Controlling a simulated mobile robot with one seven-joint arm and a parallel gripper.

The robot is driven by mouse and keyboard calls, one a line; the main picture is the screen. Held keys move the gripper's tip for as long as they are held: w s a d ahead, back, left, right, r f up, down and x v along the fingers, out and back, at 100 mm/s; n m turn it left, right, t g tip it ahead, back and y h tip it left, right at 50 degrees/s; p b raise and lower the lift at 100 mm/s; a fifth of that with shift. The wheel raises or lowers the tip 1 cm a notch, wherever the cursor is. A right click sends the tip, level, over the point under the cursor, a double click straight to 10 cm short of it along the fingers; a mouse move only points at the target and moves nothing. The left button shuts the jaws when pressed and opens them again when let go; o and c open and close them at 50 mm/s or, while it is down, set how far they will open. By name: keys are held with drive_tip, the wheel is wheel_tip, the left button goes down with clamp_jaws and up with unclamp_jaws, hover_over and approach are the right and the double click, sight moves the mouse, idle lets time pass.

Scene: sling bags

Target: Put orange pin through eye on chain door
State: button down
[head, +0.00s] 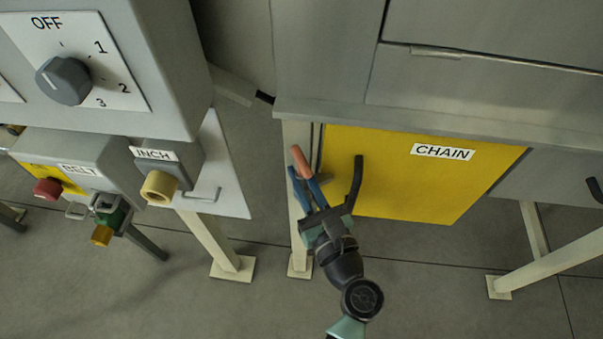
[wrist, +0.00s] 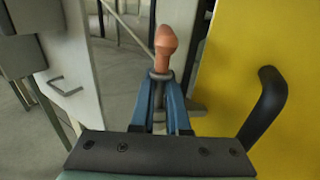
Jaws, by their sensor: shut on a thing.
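The chain door (head: 430,185) is a yellow panel with a CHAIN label and a black handle (head: 356,185) near its left edge. It fills the right side of the wrist view (wrist: 240,70). My gripper (head: 308,184) is in front of the door's left edge, left of the handle. Its blue fingers are shut on the orange pin (head: 301,161), which points up and away from the palm. In the wrist view the pin (wrist: 165,50) stands between the fingertips (wrist: 162,85), with a grey part at its base. The eye is not clearly visible; the fingers and pin may cover it.
A grey control box with a dial (head: 63,80) stands at the left. Below it are a BELT box with a red button (head: 47,190) and an INCH box with a yellow button (head: 159,187). A pale leg (head: 297,225) stands just left of my gripper. Open floor lies below.

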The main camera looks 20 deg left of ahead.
drive_tip(key=shift+f+b, duration=0.75)
drive_tip(key=shift+f, duration=0.3)
drive_tip(key=c, duration=0.8)
unclamp_jaws()
drive_tip(key=shift+s+f, duration=0.1)
drive_tip(key=shift+f, duration=0.05)
drive_tip(key=shift+c, duration=0.2)
drive_tip(key=shift+f, duration=0.1)
drive_tip(key=shift+s+a, duration=0.15)
drive_tip(key=p+v, duration=0.1)
drive_tip(key=v, duration=1.2)
drive_tip(key=shift+w+r, duration=0.2)
drive_tip(key=shift+r, duration=0.25)
